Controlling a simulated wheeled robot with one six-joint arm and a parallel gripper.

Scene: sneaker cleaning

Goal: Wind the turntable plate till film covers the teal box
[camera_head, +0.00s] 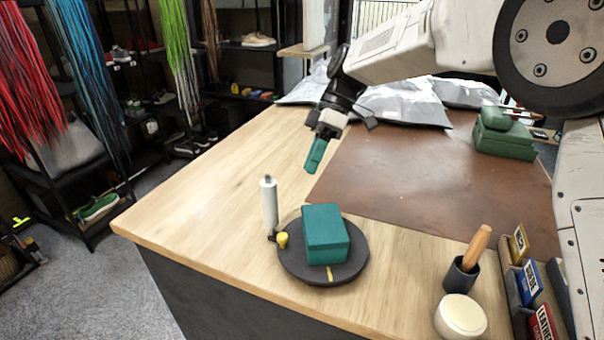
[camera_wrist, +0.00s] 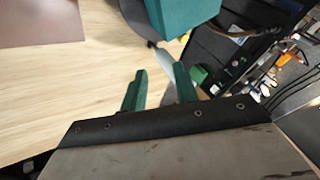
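The teal box (camera_head: 326,232) sits on the round black turntable plate (camera_head: 296,265) near the table's front edge; its visible faces look bare of film. A pale upright film roll (camera_head: 269,203) stands at the plate's left rim, with a yellow knob (camera_head: 282,240) beside it. My gripper (camera_head: 314,165) is above and behind the box, apart from it, teal fingers pointing down. In the wrist view, my gripper (camera_wrist: 159,70) is open and empty. There the box (camera_wrist: 185,12) shows at the top, with a pale, blurred strip below it, perhaps the roll.
A brush with a wooden handle (camera_head: 474,246) stands in a dark cup, with a round cream pad (camera_head: 460,316) in front. Small boxes (camera_head: 529,282) line the right edge. A brown mat (camera_head: 395,180), silver bags (camera_head: 405,103) and a green case (camera_head: 503,138) lie behind. The left tabletop is clear.

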